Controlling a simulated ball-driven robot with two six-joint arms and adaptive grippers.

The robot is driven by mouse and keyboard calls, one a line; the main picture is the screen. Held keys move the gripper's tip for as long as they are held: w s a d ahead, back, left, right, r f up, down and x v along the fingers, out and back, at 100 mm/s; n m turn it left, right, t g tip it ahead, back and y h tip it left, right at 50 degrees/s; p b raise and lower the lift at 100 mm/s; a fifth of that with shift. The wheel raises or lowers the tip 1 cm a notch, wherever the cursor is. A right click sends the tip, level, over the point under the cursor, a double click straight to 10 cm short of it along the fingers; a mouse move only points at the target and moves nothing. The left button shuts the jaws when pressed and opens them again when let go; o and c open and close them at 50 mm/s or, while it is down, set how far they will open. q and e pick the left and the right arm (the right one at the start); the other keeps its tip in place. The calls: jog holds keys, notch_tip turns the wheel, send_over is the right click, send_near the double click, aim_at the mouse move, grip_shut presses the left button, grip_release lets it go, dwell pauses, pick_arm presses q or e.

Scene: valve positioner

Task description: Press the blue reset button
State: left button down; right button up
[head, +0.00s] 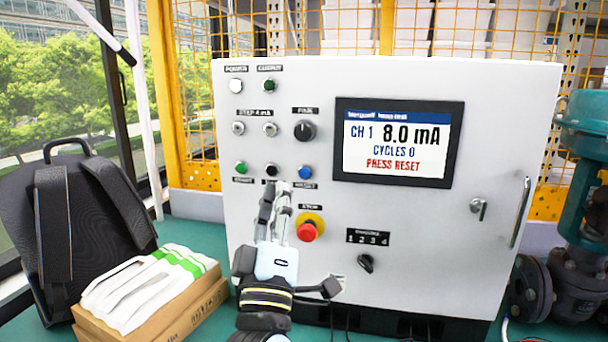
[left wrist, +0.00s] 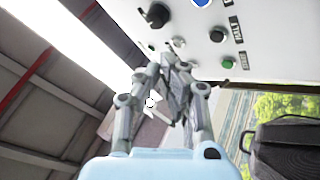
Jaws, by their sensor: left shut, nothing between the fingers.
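The blue reset button (head: 305,172) is on the front of the white panel (head: 400,250), at the right end of a row of three buttons. Its label is just below it. The left wrist view shows the blue button (left wrist: 202,3) cut off by the top edge. My left gripper (head: 276,190) is shut and empty, in front of the panel, below and left of the blue button in the head view. It appears apart from the button; the exact gap to the panel is unclear. My left gripper (left wrist: 172,58) also shows in the left wrist view. My right gripper is not in view.
A green button (head: 240,167) and a black button (head: 271,171) share the row. A red stop button (head: 307,231) sits below. The screen (head: 398,142) reads "CH 1 8.0 mA, CYCLES 0, PRESS RESET". A backpack (head: 60,220) and boxes (head: 165,311) stand left; a valve (head: 580,270) stands right.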

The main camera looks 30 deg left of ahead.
aim_at(305, 173)
pick_arm(q)
jog(key=w+b, duration=0.1)
jog(key=w, duration=0.1)
jog(key=w+a+b, duration=0.1)
jog(key=w, duration=0.2)
jog(key=w+a, duration=0.1)
jog(key=w, duration=0.2)
jog(key=shift+b, duration=0.4)
dwell(0.9)
jog(key=shift+w+a, duration=0.1)
jog(key=shift+w, duration=0.25)
